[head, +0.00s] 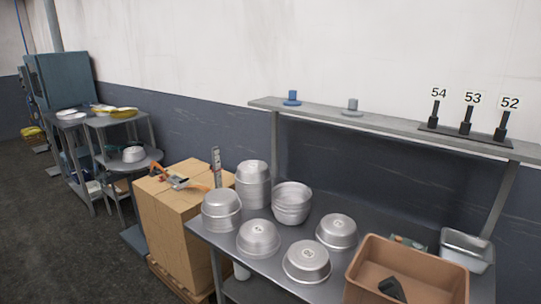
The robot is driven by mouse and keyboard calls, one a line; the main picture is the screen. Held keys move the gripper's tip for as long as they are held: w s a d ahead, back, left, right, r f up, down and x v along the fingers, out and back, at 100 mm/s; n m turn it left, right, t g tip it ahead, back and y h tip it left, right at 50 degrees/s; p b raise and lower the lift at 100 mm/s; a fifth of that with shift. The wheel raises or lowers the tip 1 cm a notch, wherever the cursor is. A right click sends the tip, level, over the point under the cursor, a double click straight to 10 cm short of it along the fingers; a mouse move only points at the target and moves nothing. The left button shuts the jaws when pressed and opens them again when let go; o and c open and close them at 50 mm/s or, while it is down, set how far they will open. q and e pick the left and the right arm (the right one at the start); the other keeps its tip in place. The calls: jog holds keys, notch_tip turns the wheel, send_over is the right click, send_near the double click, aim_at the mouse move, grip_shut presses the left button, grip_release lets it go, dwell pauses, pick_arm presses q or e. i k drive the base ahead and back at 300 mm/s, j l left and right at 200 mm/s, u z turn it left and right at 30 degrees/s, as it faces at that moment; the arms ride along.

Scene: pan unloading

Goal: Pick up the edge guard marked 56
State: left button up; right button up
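No edge guard with a readable 56 shows in the head view. The only numbers I can read are on black stands on the grey upper shelf (385,124): 54 (433,117), 53 (466,123) and 52 (501,129). Neither of my grippers can be made out in this view. A dark object (392,288) lies in the brown crate (414,248) at the lower right, and I cannot tell what it is.
Several metal pans, one of them here (307,261), stand on the grey table. A metal tray (466,246) is at its right end. A stacked carton (160,222) with orange tools stands left of the table. Open floor (60,250) lies at far left.

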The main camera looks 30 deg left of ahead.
aim_at(154, 174)
jog(key=u, duration=1.9)
jog(key=i+j+u, duration=0.2)
jog(key=i, duration=0.25)
jog(key=i+j+u, duration=0.1)
jog(key=i+u, duration=0.35)
jog(key=i, duration=1.85)
jog(key=i+j+z, duration=0.15)
jog(key=i+z, duration=0.25)
jog(key=i, duration=0.2)
jog(key=i+j+z, duration=0.45)
jog(key=i, duration=0.15)
jog(key=i+j+z, duration=0.4)
jog(key=i, duration=0.15)
